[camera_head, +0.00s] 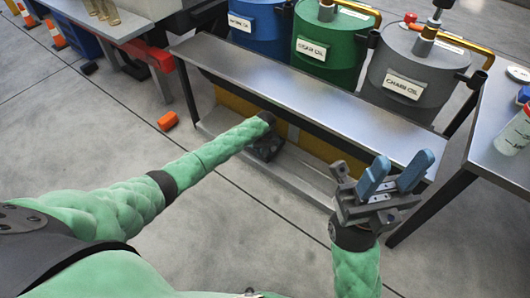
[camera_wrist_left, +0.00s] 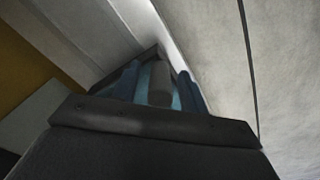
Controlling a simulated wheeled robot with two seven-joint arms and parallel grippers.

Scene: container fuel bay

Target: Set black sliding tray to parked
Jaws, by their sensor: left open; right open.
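I cannot make out a black sliding tray for certain in either view. My left gripper (camera_head: 266,146) is low under the front edge of the steel bench (camera_head: 300,90), near the grey lower shelf (camera_head: 305,180); its fingers are hidden in the head view.
Blue (camera_head: 258,25), green (camera_head: 330,45) and grey (camera_head: 412,75) drums stand behind the bench top. Another steel table (camera_head: 500,120) with a bottle (camera_head: 515,130) is at the right. An orange block (camera_head: 167,121) lies on the floor at left. The foreground floor is clear.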

